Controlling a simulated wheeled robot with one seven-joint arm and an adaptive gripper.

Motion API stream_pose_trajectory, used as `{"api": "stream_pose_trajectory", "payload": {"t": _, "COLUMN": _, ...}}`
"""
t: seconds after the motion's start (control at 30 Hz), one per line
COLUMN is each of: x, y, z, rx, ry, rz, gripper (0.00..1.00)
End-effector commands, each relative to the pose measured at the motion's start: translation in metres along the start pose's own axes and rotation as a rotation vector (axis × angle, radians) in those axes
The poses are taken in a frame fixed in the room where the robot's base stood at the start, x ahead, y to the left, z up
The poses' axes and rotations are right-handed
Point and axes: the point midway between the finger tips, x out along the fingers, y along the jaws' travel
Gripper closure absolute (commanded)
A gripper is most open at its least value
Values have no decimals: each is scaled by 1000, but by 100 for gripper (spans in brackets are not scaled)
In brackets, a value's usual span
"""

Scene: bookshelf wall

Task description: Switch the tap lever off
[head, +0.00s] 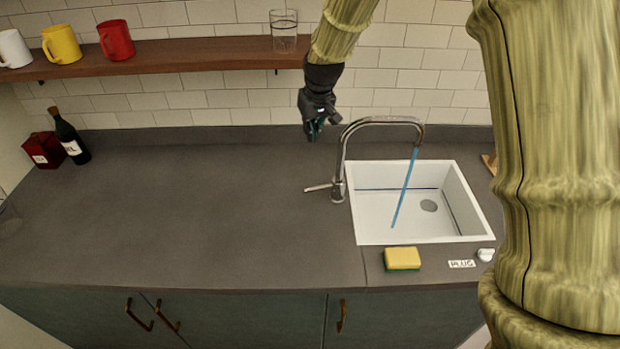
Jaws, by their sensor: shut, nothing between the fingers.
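The chrome tap (343,150) stands at the left rim of the white sink (462,200), its spout arching over the basin. A blue stream of water (406,188) runs from the spout into the basin near the drain. The tap lever (318,187) sticks out to the left from the base of the tap, low over the counter. My gripper (312,137) is dark, shut and empty. In the picture it is above the lever and just left of the tap's arch, pointing down. How far it is from the tap in depth is hard to tell.
A yellow and green sponge (402,258), a PLUG label (461,263) and a white plug (486,255) lie before the sink. A shelf (170,56) holds mugs and a glass (283,30). A dark bottle (70,138) and red box (43,150) stand far left. The counter's middle is clear.

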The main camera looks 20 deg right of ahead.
Motion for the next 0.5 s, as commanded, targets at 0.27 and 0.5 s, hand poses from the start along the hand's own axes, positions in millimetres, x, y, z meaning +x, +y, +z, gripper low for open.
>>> {"api": "stream_pose_trajectory", "payload": {"t": 0.27, "x": 42, "y": -2, "z": 6, "rx": -3, "ry": -6, "rz": -1, "gripper": 100}}
{"api": "stream_pose_trajectory", "payload": {"t": 0.5, "x": 75, "y": -2, "z": 16, "rx": -3, "ry": -6, "rz": -1, "gripper": 100}}
